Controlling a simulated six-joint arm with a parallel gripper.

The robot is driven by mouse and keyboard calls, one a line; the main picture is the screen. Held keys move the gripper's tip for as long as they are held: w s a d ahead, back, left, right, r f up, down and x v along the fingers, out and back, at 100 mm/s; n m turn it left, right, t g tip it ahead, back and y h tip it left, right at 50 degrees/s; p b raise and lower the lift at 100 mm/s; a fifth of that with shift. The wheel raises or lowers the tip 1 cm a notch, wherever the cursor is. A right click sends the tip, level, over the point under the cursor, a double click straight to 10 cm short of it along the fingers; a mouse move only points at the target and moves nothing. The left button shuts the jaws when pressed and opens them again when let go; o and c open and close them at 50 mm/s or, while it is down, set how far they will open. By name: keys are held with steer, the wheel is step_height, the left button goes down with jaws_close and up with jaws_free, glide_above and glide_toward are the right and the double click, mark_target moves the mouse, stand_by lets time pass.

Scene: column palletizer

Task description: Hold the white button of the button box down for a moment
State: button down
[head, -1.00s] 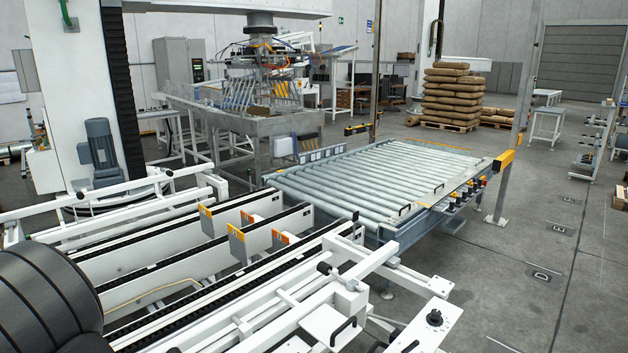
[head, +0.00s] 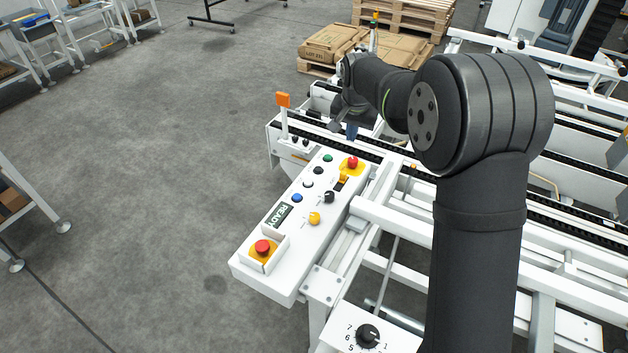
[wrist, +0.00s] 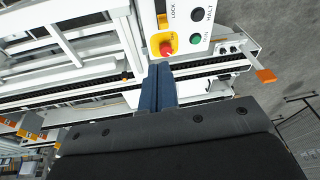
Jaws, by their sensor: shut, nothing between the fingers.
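The button box (head: 300,242) is a long white panel in the head view. Its white button (head: 308,184) sits in a row between a black button (head: 318,170) and a blue button (head: 297,197). The white button is outside the wrist view. My gripper (head: 352,132) is beyond the far end of the box, near the far red button (head: 352,163). In the wrist view my gripper's blue fingers (wrist: 160,70) are shut with nothing between them. Their tips appear just below the red button (wrist: 166,47) and near the green button (wrist: 195,40).
The box also carries a near red button (head: 262,246), a yellow button (head: 314,218), a black knob (head: 329,196) and a READY display (head: 279,214). An orange-topped post (head: 283,100) stands left of the gripper. White conveyor rails lie to the right; open floor (head: 170,140) lies left.

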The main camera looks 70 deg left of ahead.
steer(key=s+a+f+n+t+y, duration=0.2)
steer(key=a+f+n+t, duration=0.15)
steer(key=f, duration=0.25)
steer(key=n+y, duration=0.3)
steer(key=n, duration=0.3)
glide_above(307, 184)
steer(key=shift+t, duration=0.25)
step_height(307, 184, down, 5)
steer(key=shift+d+r, duration=0.1)
steer(key=shift+r, duration=0.05)
steer(key=shift+f, duration=4.35)
steer(key=shift+f, duration=0.1)
steer(key=shift+f, duration=0.35)
